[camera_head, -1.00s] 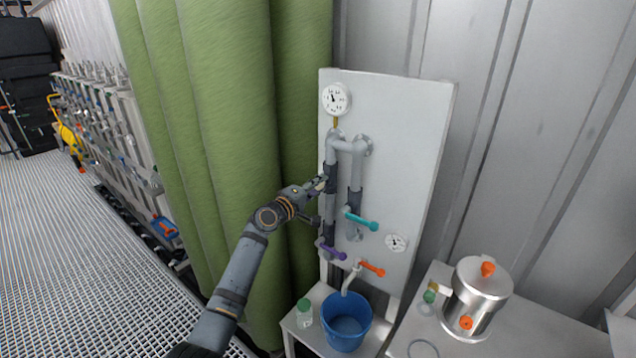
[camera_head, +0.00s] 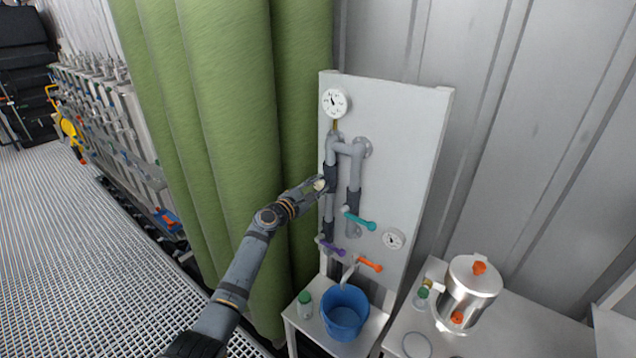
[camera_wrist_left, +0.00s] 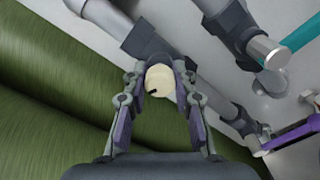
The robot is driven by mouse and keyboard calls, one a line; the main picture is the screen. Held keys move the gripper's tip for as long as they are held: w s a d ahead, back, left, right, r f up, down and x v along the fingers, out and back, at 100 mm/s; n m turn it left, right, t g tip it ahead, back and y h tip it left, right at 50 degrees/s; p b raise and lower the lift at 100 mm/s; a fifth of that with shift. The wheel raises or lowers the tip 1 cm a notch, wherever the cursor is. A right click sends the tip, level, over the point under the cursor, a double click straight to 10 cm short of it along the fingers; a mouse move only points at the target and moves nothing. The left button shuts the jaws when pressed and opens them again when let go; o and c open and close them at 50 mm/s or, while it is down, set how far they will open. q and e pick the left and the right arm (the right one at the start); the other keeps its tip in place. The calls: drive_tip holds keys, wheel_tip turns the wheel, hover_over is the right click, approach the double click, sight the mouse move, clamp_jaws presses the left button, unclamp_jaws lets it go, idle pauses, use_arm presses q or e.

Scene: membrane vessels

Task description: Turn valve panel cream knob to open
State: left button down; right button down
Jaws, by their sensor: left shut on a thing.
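The cream knob (camera_wrist_left: 161,83) sits on the grey pipework of the white valve panel (camera_head: 400,150). In the left wrist view it is a round cream cap with a small dark mark near its lower left edge. My left gripper (camera_wrist_left: 161,92) is shut on it, one finger on each side. In the head view my left gripper (camera_head: 319,185) reaches the pipe from the left, and the knob (camera_head: 320,184) shows only as a small pale spot between the fingers. My right gripper is in neither view.
Teal (camera_head: 360,221), purple (camera_head: 333,249) and orange (camera_head: 370,264) handles stick out close by. A blue bucket (camera_head: 343,314) and a green-capped bottle (camera_head: 305,304) stand below. A steel vessel (camera_head: 468,290) is at the right.

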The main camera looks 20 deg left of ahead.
use_arm(q)
drive_tip(key=shift+f+n+p, duration=0.1)
drive_tip(key=shift+n+p, duration=0.4)
drive_tip(key=shift+n, duration=0.9)
drive_tip(key=c, duration=1.1)
unclamp_jaws()
drive_tip(key=shift+o, duration=0.2)
drive_tip(key=shift+s, duration=0.1)
drive_tip(key=shift+s+a, duration=0.2)
drive_tip(key=shift+s, duration=0.15)
drive_tip(key=v, duration=1.1)
